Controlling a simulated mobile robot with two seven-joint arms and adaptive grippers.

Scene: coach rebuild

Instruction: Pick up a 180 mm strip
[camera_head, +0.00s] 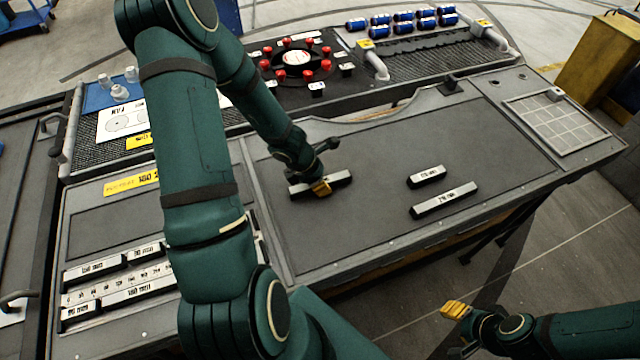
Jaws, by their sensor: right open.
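A white-topped strip with dark sides (338,178) lies on the dark work mat (380,130), left of the mat's middle. My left gripper (320,185) is down at this strip, with a yellow fingertip in front of its near side. The far finger is hidden, so I cannot tell if it grips. A shorter strip (426,176) and a longer strip (444,200) lie farther right on the mat. Their labels are too small to read surely. My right gripper (462,330) is open and empty at lower right, off the bench's front edge.
Several labelled strips lie in a rack (115,283) at the left. At the back are a round fixture with red knobs (296,60), blue cylinders (405,20) and a blue tray (100,97). A gridded plate (556,122) is at right. The mat's right part is clear.

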